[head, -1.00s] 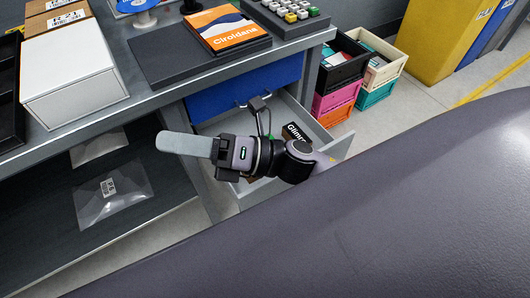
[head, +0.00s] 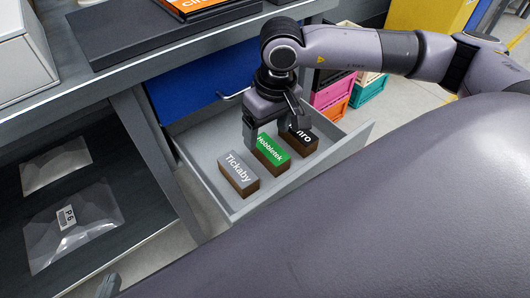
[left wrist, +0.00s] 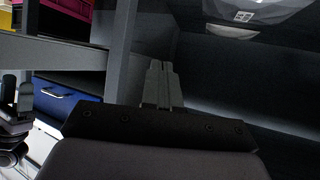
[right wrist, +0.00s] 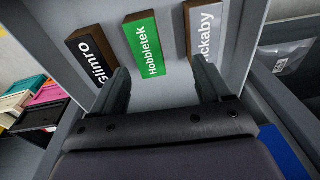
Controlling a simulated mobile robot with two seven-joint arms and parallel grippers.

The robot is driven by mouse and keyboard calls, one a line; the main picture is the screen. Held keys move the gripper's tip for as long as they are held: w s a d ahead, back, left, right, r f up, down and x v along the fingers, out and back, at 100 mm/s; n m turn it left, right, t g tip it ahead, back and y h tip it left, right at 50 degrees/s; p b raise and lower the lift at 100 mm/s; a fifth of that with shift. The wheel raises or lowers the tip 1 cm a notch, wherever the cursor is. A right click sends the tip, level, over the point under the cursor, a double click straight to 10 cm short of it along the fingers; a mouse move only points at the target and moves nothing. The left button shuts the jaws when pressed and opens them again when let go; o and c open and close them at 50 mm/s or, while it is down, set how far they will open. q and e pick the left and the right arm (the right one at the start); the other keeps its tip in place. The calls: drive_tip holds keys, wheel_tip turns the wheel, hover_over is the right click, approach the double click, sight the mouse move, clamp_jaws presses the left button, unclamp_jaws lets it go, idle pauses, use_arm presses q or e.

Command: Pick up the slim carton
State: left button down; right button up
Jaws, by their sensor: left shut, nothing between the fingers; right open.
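Three cartons lie side by side in the open drawer: a grey-topped Tickaby carton (head: 238,173), a green-topped Hobbletek carton (head: 272,154) and a black-topped Glimro carton (head: 304,139). I cannot tell for sure which one is the slim carton. My right gripper (head: 272,130) points down over the drawer, open, close above the green carton. In the right wrist view the green carton (right wrist: 146,50) lies ahead between the open fingers (right wrist: 163,85), with no clear contact. My left gripper (left wrist: 162,88) is shut and empty; a grey tip (head: 108,286) shows low in the head view.
The grey drawer's walls (head: 343,151) surround the cartons closely. The worktop (head: 85,85) overhangs behind and left. Plastic bags (head: 75,225) lie on the lower shelf. Stacked pink and teal crates (head: 330,95) stand beyond the drawer.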

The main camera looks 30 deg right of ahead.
sight(270, 149)
drive_tip(key=shift+w+d+f, duration=0.25)
drive_tip(key=shift+d+f, duration=0.05)
drive_tip(key=shift+d, duration=0.2)
drive_tip(key=shift+w+d+f+h, duration=0.1)
drive_tip(key=shift+f+h, duration=0.2)
drive_tip(key=shift+f, duration=0.05)
drive_tip(key=f, duration=0.2)
drive_tip(key=f+b, duration=0.1)
drive_tip(key=f, duration=0.1)
drive_tip(key=f+b, duration=0.1)
drive_tip(key=f, duration=0.1)
drive_tip(key=shift+w+d, duration=0.2)
drive_tip(key=shift+d, duration=0.05)
use_arm(q)
drive_tip(key=shift+w+d+f+h, duration=0.2)
drive_tip(key=shift+d+h, duration=0.05)
drive_tip(key=shift+d, duration=0.2)
drive_tip(key=shift+w+d+f+h, duration=0.15)
drive_tip(key=shift+w+d+h, duration=0.1)
drive_tip(key=shift+d, duration=0.2)
use_arm(e)
drive_tip(key=shift+c, duration=0.3)
drive_tip(key=c, duration=1.1)
drive_tip(key=shift+r, duration=0.1)
